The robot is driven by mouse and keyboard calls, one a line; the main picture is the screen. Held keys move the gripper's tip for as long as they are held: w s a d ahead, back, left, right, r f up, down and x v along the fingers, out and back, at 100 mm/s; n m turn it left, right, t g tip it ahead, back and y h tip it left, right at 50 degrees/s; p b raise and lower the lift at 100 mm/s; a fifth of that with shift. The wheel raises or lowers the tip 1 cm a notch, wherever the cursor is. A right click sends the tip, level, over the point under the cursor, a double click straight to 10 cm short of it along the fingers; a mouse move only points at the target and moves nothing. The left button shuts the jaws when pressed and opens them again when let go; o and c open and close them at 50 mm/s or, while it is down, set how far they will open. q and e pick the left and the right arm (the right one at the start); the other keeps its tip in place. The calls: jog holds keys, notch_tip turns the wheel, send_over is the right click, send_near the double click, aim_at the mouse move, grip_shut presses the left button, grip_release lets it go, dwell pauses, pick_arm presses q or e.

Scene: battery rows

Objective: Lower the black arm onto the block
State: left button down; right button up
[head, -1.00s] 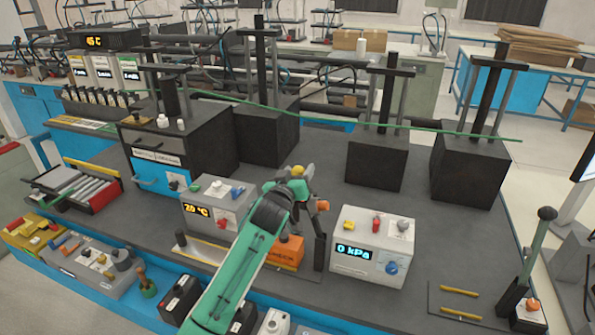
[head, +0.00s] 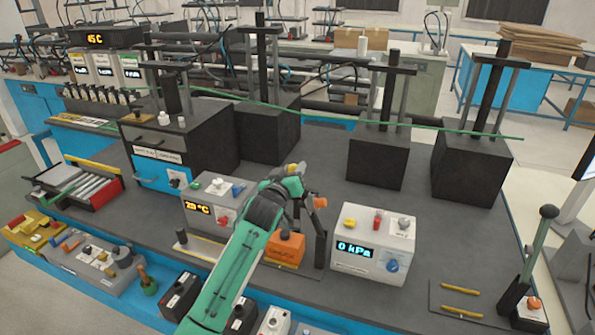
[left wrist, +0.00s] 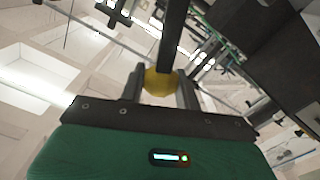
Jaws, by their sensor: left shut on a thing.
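My left gripper (head: 300,182) is above the orange block (head: 287,248) at the middle front of the bench. In the left wrist view it is shut on a yellow knob (left wrist: 160,83). A black bar, seemingly the black arm (left wrist: 171,40), runs up from the knob in that view. The arm is still raised clear of the block. My right gripper is not in view.
A grey box reading 0 kPa (head: 373,243) stands right of the post. A temperature box (head: 212,203) stands to the left. Black presses (head: 377,160) line the back. A lever (head: 540,250) stands at the far right. The bench between boxes and presses is clear.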

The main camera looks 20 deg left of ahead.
pick_arm(q)
jog(key=a+f+n+b, duration=0.4)
jog(key=a+f+n, duration=0.25)
jog(key=a, duration=0.35)
jog(key=a+f+n+b, duration=0.2)
jog(key=f+n+b, duration=0.1)
jog(key=f, duration=0.5)
jog(key=a+f+n+b, duration=0.3)
jog(key=f+b, duration=0.3)
jog(key=f, duration=0.2)
jog(key=shift+w+f+n, duration=0.15)
jog(key=shift+w+n, duration=0.05)
jog(key=shift+n, duration=0.45)
jog(key=shift+f, duration=0.15)
jog(key=c, duration=1)
grip_release()
jog(key=shift+s, duration=0.1)
jog(key=s+b, duration=0.1)
jog(key=s, duration=1.2)
jog(key=shift+s+a+b, duration=0.3)
jog(key=shift+b, duration=0.05)
